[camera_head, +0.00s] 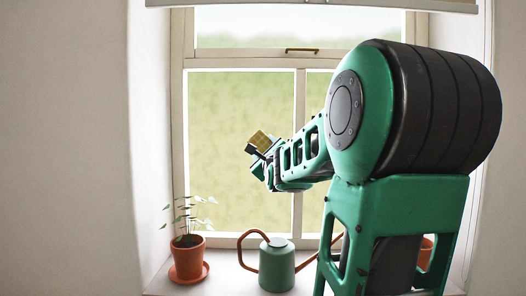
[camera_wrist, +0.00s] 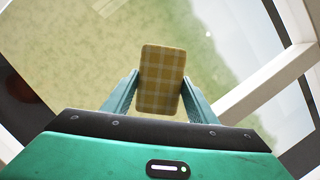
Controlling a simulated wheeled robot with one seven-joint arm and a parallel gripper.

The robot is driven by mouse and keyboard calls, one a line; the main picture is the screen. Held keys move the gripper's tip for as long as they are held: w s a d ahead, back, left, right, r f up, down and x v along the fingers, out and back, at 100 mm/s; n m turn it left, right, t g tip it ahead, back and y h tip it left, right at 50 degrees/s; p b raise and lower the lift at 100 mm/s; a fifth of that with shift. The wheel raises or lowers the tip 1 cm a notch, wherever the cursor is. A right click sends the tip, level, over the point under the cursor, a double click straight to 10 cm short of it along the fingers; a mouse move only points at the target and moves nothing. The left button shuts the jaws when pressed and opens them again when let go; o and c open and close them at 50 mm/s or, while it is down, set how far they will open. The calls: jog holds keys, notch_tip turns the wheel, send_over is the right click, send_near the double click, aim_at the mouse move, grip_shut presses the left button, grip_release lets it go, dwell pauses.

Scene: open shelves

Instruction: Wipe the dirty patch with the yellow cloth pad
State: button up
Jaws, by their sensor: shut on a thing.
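The yellow checked cloth pad (camera_head: 263,140) is held at the end of my arm, in front of the lower left window pane (camera_head: 225,120). In the wrist view the pad (camera_wrist: 162,78) stands upright between both fingers of my gripper (camera_wrist: 160,98), which is shut on it. My gripper (camera_head: 257,152) also shows small in the head view. Yellow-green, speckled glass (camera_wrist: 70,50) lies beyond the pad. Whether the pad touches the glass cannot be told.
On the sill stand a potted plant (camera_head: 188,259) at left, a green watering can (camera_head: 277,266) in the middle, and another pot (camera_head: 426,251) at right, partly hidden by my arm. White window bars (camera_head: 299,95) divide the panes. A brass handle (camera_head: 302,50) sits above.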

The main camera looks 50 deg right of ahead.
jog(key=shift+w+a+f, duration=0.15)
jog(key=shift+w+a, duration=0.15)
jog(key=shift+w, duration=0.05)
jog(key=shift+a, duration=0.2)
jog(key=shift+r+v, duration=0.15)
jog(key=shift+v, duration=0.6)
jog(key=shift+r+v, duration=0.15)
jog(key=shift+v, duration=0.65)
jog(key=shift+r+v, duration=0.1)
jog(key=shift+v, duration=0.5)
jog(key=shift+r+v, duration=0.15)
jog(key=shift+v, duration=0.45)
jog(key=shift+a, duration=0.2)
jog(key=shift+s+a, duration=0.95)
jog(key=shift+a, duration=0.15)
